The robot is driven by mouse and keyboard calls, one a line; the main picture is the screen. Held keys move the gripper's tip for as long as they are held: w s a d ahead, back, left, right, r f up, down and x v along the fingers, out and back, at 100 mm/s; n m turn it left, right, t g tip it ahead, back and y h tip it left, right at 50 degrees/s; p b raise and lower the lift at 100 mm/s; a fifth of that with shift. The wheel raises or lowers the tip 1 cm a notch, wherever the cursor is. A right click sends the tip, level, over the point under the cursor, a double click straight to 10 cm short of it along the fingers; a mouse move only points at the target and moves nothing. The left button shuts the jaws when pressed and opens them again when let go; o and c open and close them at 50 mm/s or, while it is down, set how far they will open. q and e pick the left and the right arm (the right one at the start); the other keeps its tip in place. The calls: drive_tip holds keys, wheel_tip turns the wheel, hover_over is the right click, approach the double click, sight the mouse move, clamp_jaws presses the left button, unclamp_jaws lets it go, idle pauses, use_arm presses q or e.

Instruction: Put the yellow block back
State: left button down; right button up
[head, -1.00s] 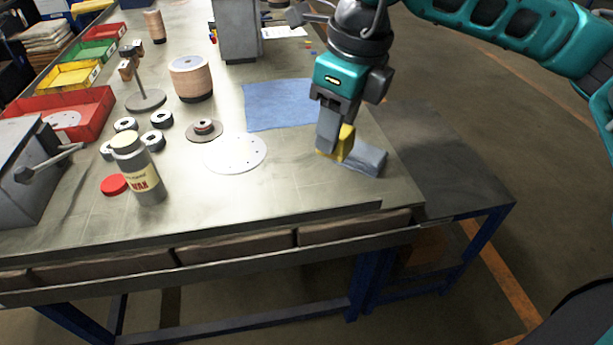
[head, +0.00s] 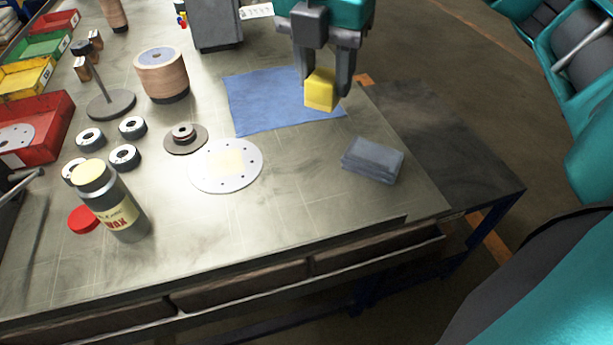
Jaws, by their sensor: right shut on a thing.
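The yellow block (head: 320,92) is held between the fingers of my right gripper (head: 324,80). In the picture it appears over the right part of the blue cloth (head: 262,104), seemingly raised above the bench. A grey folded block-like piece (head: 373,160) lies on the bench to the lower right, apart from the gripper. A white round disc (head: 212,180) with small holes lies left of it, with a faint pale yellow square on its middle. My left gripper is not in view.
A wax bottle (head: 112,205), a red lid (head: 83,220), several dark rings (head: 124,157) and a flanged disc (head: 185,140) stand on the left. A wooden-sided cylinder (head: 162,76) is behind. The bench top (head: 300,205) in front is clear.

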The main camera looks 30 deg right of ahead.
drive_tip(key=shift+w+f, duration=0.15)
drive_tip(key=shift+f, duration=0.05)
drive_tip(key=shift+m, duration=0.3)
wheel_tip(320, 180, down, 20)
drive_tip(key=shift+r+b, duration=0.25)
drive_tip(key=shift+b, duration=0.35)
drive_tip(key=shift+f, duration=0.1)
drive_tip(key=shift+f+b, duration=0.15)
drive_tip(key=shift+b, duration=0.2)
drive_tip(key=o, duration=1.1)
drive_tip(key=shift+o, duration=0.2)
drive_tip(key=shift+r+p, duration=0.4)
drive_tip(key=shift+r, duration=0.15)
wheel_tip(320, 180, up, 11)
drive_tip(key=s+a, duration=0.1)
drive_tip(key=shift+a+r, duration=0.2)
drive_tip(key=shift+a, duration=0.05)
